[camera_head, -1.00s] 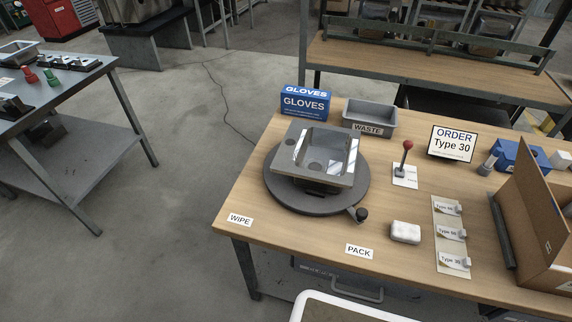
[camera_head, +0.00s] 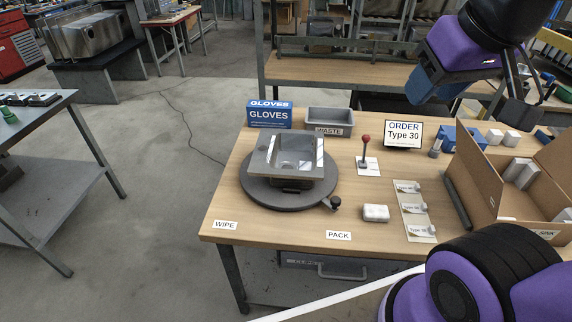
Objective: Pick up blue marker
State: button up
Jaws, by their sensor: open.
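I cannot make out a blue marker for certain in the head view. A small grey cylinder (camera_head: 435,149) leans beside a blue object (camera_head: 466,139) at the back right of the table, too small to identify. My purple arm comes in from the top right, and its dark blue end, seemingly my gripper (camera_head: 424,92), hangs above the back of the table. It is open, with nothing visible in it, and well above the objects. The fingertips are hard to make out.
The wooden table holds a grey sink on a turntable (camera_head: 262,195), a glove box (camera_head: 269,116), a waste bin (camera_head: 329,122), a red-knobbed lever (camera_head: 365,148), an order sign (camera_head: 403,134), a white block (camera_head: 376,213), a dark bar (camera_head: 457,200) and an open cardboard box (camera_head: 480,183). The front left is clear.

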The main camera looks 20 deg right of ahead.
aim_at(442, 135)
jog(key=z, duration=1.25)
jog(key=i+l+u, duration=0.15)
jog(key=l, duration=0.25)
jog(key=i+l+u, duration=0.2)
jog(key=l, duration=0.2)
jog(key=l+u, duration=0.15)
jog(key=l, duration=0.25)
